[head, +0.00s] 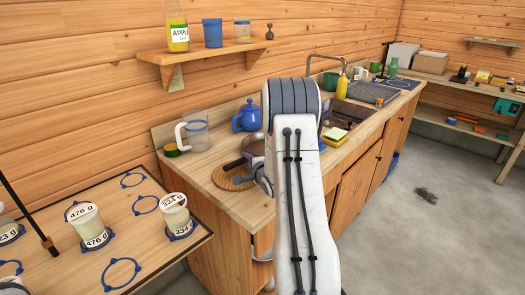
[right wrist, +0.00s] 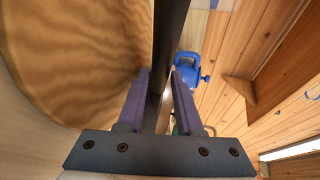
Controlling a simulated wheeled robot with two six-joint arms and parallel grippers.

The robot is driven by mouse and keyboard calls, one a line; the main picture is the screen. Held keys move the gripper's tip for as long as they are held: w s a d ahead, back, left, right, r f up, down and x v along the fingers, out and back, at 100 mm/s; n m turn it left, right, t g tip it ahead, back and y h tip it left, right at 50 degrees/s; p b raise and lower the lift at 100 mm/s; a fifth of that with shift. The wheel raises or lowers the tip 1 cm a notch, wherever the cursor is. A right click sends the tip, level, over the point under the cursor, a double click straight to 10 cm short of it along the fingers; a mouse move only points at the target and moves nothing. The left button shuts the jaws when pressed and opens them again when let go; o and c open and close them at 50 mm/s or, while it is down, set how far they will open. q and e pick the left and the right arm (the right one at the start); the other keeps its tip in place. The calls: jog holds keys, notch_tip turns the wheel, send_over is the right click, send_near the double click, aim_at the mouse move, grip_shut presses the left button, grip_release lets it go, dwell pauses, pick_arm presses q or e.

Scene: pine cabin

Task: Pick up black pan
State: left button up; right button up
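The black pan (head: 254,147) is by the round wooden board (head: 226,178) on the counter, mostly hidden behind my right arm. Its dark handle (head: 235,163) reaches left over the board. In the right wrist view a long black bar, the pan's handle (right wrist: 170,35), runs between the fingers of my right gripper (right wrist: 160,75). The fingers lie close along both its sides and look shut on it. The wood-grained board (right wrist: 65,60) fills the left of that view. In the head view my arm hides the right fingers. My left gripper is not in view.
A blue kettle (head: 247,116) and a clear jug (head: 195,132) stand behind the board. The sink (head: 345,112), a yellow bottle (head: 342,87) and a sponge are to the right. A shelf (head: 208,52) hangs above. A table with cups (head: 88,225) is at left.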

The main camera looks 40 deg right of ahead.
grip_shut()
dwell(1.2)
jog(key=shift+r, duration=0.1)
